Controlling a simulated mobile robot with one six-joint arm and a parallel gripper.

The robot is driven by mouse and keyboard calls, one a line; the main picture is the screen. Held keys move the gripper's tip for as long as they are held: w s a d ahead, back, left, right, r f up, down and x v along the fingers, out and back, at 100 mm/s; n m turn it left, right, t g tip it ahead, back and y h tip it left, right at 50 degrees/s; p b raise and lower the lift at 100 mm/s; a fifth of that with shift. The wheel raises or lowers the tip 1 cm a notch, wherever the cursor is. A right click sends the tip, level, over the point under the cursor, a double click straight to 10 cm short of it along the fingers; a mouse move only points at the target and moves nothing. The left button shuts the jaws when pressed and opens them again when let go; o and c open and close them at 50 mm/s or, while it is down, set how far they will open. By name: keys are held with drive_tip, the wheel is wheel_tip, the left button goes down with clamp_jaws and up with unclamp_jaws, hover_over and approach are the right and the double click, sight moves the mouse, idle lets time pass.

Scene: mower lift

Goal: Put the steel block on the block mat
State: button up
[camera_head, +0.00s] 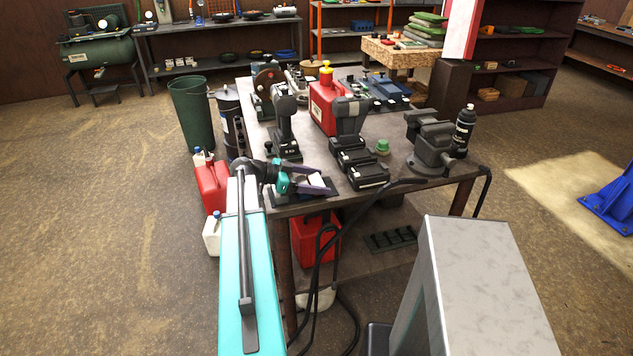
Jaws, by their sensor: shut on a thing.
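My gripper (318,180) is at the front left corner of the workbench, at the end of my arm with its teal wrist. Its two grey fingers point right and are shut on a small pale block, the steel block (316,179). The fingers partly hide the block. The dark block mat (290,201) lies flat on the bench corner, under and around the gripper in this view. The block appears over the mat. I cannot tell whether it touches the mat or is held just above it.
The workbench (400,190) holds black battery packs (368,175) just right of the mat, a drill (284,120) behind it, a red can (325,105) and a vise (432,145). Red and white jugs (211,185) stand left of the bench.

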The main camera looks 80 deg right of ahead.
drive_tip(key=shift+a+f+b, duration=0.2)
drive_tip(key=shift+f+b, duration=0.1)
drive_tip(key=shift+f, duration=0.3)
drive_tip(key=o, duration=1.4)
drive_tip(key=shift+d+f, duration=0.1)
drive_tip(key=shift+s, duration=0.1)
drive_tip(key=shift+r, duration=0.3)
drive_tip(key=shift+d+r+p, duration=0.1)
drive_tip(key=shift+r+p, duration=0.05)
drive_tip(key=shift+p, duration=0.2)
drive_tip(key=shift+r+p, duration=0.25)
drive_tip(key=shift+p, duration=0.1)
drive_tip(key=b+v, duration=0.3)
drive_tip(key=v, duration=0.7)
drive_tip(key=shift+f, duration=0.1)
drive_tip(key=shift+b+v, duration=0.4)
drive_tip(key=shift+v, duration=0.7)
